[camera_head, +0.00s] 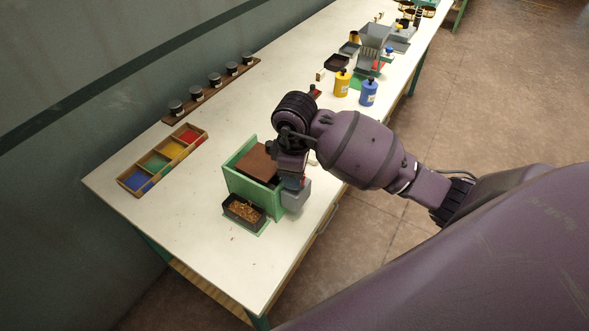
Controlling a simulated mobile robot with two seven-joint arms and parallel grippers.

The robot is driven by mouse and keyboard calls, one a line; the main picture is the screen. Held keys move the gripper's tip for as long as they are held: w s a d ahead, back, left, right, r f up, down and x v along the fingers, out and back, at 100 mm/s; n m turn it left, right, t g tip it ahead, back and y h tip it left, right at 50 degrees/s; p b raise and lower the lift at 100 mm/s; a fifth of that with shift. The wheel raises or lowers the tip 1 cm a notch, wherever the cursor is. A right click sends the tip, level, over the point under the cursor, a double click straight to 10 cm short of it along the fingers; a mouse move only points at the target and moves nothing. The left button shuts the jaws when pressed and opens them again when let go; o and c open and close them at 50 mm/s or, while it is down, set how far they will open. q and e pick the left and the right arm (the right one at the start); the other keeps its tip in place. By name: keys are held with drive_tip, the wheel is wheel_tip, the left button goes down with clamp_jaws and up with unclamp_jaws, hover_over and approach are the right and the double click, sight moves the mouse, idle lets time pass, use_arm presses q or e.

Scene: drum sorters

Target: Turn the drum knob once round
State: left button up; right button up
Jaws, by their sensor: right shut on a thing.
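The drum sorter has a green frame (240,186) and a brown top (257,164), and stands near the front end of the white table. A dark tray (244,211) with golden-brown bits sits at its near side. My right gripper (291,184) points down at the sorter's right side, beside a grey box-like part (297,197). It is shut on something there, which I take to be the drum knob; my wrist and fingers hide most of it. I cannot tell how far the knob is turned. My left gripper is not in view.
A wooden tray (127,180) with blue, green, yellow and red compartments lies to the left. Several dark-topped jars stand on a brown strip (211,92) by the wall. Yellow (342,84) and blue (368,94) bottles stand beyond my right arm. The table's front left is clear.

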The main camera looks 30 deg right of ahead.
drive_tip(key=shift+m, duration=0.7)
drive_tip(key=o, duration=0.9)
drive_tip(key=shift+w+d+r, duration=0.1)
drive_tip(key=shift+r, duration=0.05)
